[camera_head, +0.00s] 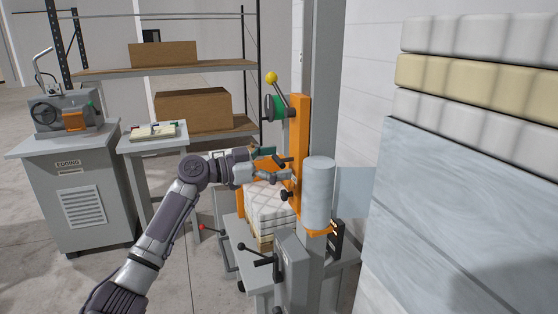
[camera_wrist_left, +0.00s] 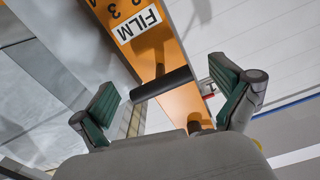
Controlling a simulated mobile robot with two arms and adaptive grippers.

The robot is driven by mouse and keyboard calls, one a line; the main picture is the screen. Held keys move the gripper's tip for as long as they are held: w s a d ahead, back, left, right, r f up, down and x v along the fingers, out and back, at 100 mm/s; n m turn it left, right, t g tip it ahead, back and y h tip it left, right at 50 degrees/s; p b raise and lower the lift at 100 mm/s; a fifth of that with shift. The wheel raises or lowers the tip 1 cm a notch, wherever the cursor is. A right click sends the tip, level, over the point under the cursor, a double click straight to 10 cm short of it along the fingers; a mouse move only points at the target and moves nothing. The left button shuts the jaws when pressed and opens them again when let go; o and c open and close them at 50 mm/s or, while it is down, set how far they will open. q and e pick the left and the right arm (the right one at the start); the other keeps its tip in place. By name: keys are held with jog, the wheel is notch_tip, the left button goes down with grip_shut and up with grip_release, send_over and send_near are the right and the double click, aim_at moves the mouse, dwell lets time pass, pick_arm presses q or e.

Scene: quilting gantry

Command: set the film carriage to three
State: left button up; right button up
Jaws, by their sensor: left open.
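The orange film carriage upright (camera_head: 299,130) stands at the gantry column, with a grey-white film roll (camera_head: 318,190) in front of it. In the left wrist view, an orange plate (camera_wrist_left: 172,50) carries a white FILM label (camera_wrist_left: 138,22) and black numerals, partly cut off by the frame's top; I see no clear pointer beside them. A black bar handle (camera_wrist_left: 162,84) sticks out by the plate. My left gripper (camera_head: 275,160) is at the carriage; in the wrist view its green-padded fingers (camera_wrist_left: 168,100) are apart, with the handle between them. I cannot tell whether they touch it. My right gripper is not in view.
A wrapped quilt stack (camera_head: 268,213) lies below the gripper. A yellow-knobbed lever (camera_head: 271,78) rises above the carriage, and black-knobbed levers (camera_head: 258,255) stick out below. A large wrapped stack (camera_head: 455,200) fills the right.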

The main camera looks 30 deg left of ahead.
pick_arm(q)
jog(key=c, duration=1.7)
jog(key=shift+o, duration=0.2)
notch_tip(320, 180, up, 14)
jog(key=p, duration=0.3)
jog(key=shift+f, duration=0.15)
notch_tip(320, 180, up, 17)
jog(key=p, duration=0.8)
send_over(294, 105)
jog(key=v, duration=0.4)
jog(key=shift+s, duration=0.1)
jog(key=o, duration=1.7)
jog(key=shift+d, duration=0.2)
jog(key=shift+c, duration=0.2)
jog(key=shift+f, duration=0.1)
